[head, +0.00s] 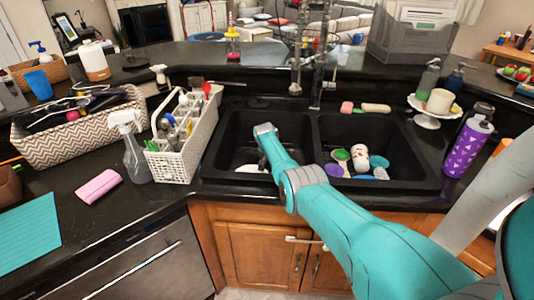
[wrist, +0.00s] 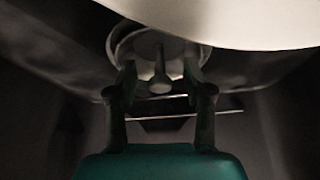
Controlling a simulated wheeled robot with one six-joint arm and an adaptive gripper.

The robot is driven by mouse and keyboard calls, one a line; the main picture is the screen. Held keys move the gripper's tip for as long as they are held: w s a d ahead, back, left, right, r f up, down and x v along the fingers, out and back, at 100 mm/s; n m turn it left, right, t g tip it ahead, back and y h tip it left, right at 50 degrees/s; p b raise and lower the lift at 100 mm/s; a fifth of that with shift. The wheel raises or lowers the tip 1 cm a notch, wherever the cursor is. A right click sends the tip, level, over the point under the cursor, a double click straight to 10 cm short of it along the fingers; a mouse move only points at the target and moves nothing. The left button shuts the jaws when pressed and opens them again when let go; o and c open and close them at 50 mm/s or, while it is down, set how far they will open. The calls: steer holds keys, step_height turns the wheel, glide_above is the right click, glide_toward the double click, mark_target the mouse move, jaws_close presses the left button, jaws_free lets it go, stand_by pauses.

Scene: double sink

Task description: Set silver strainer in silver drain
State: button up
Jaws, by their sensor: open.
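In the wrist view, my gripper (wrist: 160,72) is open, with one finger on each side of a dim silver piece with a stem and rounded knob, which looks like the strainer (wrist: 160,84). A pale round rim (wrist: 122,42) shows around and behind it, likely the drain. I cannot tell whether the strainer is seated in it or held above it, nor whether the fingers touch it. In the head view, my arm reaches down into the left basin (head: 228,140). My fingers, the strainer and the drain are hidden or too small there.
A large pale curved dish (wrist: 250,18) hangs over the upper right of the wrist view, close to my fingers. A thin rod (wrist: 180,116) crosses behind them. The right basin (head: 400,150) holds a cup (head: 359,158) and several dishes. A white caddy (head: 185,145) stands left of the sink.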

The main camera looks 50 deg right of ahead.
steer(key=v, duration=1.1)
steer(key=shift+r, duration=0.35)
steer(key=shift+s+a, duration=0.1)
steer(key=shift+a, duration=0.05)
